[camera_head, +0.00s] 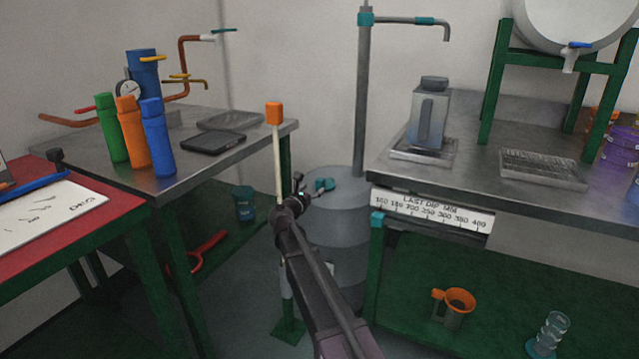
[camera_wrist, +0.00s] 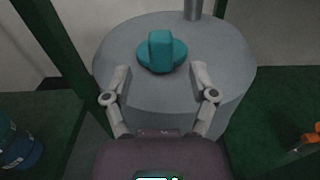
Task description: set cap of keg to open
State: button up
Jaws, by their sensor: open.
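The keg (camera_head: 342,233) is a grey drum on the floor between the two benches. Its teal cap (camera_head: 324,184) sits on the keg's top. In the wrist view the teal cap (camera_wrist: 161,52) has a raised grip on a round base, on top of the grey keg (camera_wrist: 222,62). My gripper (camera_head: 299,184) is beside the cap in the head view. In the wrist view my gripper (camera_wrist: 160,78) is open, its two fingers apart, pointing toward the cap with nothing between them. The cap lies just beyond the fingertips, seemingly untouched.
A tall grey pipe (camera_head: 362,110) rises behind the cap. An upright pale stick with an orange top (camera_head: 274,113) stands left of my gripper. The left metal bench (camera_head: 225,158) and right metal bench (camera_head: 470,180) flank the keg.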

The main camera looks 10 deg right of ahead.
aim_at(318, 184)
jog(key=shift+x, duration=3.1)
jog(key=shift+d, duration=0.1)
grip_shut()
